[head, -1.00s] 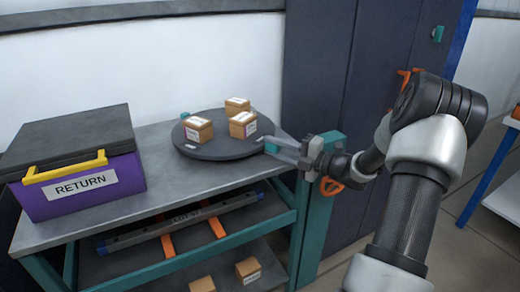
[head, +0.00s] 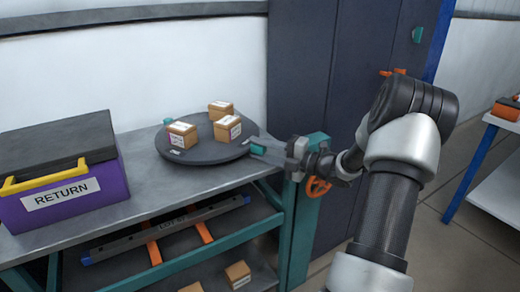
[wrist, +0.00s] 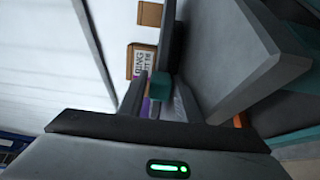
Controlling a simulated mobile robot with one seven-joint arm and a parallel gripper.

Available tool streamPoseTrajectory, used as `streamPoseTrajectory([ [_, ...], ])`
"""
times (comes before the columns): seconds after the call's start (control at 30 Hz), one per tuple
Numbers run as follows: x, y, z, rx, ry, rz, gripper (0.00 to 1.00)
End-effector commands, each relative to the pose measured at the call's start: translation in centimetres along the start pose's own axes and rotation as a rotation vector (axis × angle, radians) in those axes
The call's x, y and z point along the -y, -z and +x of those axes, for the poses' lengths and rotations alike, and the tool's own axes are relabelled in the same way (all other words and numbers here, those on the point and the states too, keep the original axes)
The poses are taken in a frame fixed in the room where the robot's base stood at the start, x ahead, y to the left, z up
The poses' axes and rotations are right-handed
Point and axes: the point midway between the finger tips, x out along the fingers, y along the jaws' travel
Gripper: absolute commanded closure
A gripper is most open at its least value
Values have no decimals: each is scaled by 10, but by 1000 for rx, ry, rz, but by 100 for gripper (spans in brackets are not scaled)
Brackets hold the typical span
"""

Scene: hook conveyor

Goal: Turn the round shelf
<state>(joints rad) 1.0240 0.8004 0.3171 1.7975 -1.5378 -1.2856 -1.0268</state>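The round shelf (head: 200,153) is a dark disc on the grey bench, bearing several small brown boxes (head: 227,128). A teal knob (head: 257,146) sits on its right rim, and another teal knob (head: 166,121) on its far left rim. My gripper (head: 258,151) reaches in from the right, with its fingertips at the right-hand knob. In the wrist view the knob (wrist: 159,86) shows between the fingers of my gripper (wrist: 170,90), which stand apart. I cannot tell whether a finger touches it. The far fingertip is partly hidden.
A purple RETURN bin (head: 70,195) with a black lid stands left on the bench. The bench's teal post (head: 301,230) with an orange wheel (head: 316,188) is below my gripper. A dark cabinet (head: 300,80) stands behind. A lower shelf holds more boxes (head: 238,274).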

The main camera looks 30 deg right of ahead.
Motion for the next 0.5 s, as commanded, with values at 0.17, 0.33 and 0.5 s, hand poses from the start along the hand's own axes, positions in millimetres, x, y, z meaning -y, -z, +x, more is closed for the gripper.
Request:
streamPoseTrajectory([
  [0.17,-1,-1,-14,3,1,0,69],
  [0.33,-1,-2,-49,5,1,1,69],
  [0.5,-1,-1,-92,4,2,0,69],
])
